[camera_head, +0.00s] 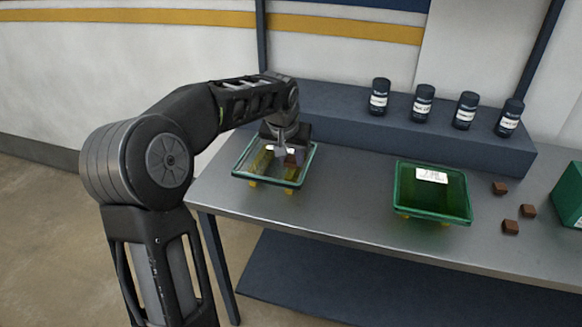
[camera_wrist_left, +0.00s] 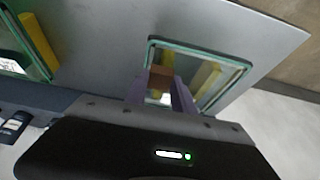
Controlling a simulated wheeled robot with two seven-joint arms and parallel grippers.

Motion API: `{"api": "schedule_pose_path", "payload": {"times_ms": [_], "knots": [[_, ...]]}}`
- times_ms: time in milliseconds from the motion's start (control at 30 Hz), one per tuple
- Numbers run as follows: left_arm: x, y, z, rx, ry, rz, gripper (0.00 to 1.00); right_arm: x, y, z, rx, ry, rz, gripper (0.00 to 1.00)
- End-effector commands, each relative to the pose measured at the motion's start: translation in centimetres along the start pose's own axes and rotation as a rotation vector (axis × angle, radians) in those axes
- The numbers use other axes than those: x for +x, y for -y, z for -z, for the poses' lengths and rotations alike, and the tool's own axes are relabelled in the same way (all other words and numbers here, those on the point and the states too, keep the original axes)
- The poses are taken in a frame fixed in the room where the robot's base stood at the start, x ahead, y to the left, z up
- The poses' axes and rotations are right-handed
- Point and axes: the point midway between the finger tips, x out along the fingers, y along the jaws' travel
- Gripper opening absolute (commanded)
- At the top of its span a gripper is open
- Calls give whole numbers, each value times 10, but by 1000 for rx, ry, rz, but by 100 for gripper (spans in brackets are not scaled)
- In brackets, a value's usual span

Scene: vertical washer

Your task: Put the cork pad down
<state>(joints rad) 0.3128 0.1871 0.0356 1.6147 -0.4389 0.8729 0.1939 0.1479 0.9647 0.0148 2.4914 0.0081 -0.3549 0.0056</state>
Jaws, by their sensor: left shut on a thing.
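My left gripper (camera_head: 288,154) is shut on a small brown cork pad (camera_wrist_left: 160,77). In the left wrist view the pad sits between the two purplish-grey fingers. In the head view the gripper hides most of it. The gripper points down over a clear, green-rimmed tray (camera_head: 238,171) with yellow feet, at the left end of the table. This tray also shows behind the fingers in the left wrist view (camera_wrist_left: 232,71). I cannot tell whether the pad touches the tray. My right gripper is not in view.
A filled green tray (camera_head: 430,205) with a white label stands to the right. Three loose brown pads (camera_head: 500,188) lie beyond it, near a green box (camera_head: 568,196). Several dark bottles (camera_head: 422,104) stand on a raised blue shelf (camera_head: 335,103). The metal table (camera_head: 350,190) is clear between the trays.

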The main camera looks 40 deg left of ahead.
Motion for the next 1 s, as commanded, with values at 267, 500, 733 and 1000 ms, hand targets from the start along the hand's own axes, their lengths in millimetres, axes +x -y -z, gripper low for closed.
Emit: {"api": "schedule_pose_path", "payload": {"times_ms": [267, 500, 733, 1000], "knots": [[13, 0, -7, 0, 4, 0, 0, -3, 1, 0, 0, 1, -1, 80], [34, 0, -15, 1, 1, 0, 0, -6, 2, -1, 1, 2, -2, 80], [35, 0, -15, 0, 0, -1, 0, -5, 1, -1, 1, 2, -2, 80], [37, 0, -16, 0, 0, -1, 44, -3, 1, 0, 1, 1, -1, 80]]}}
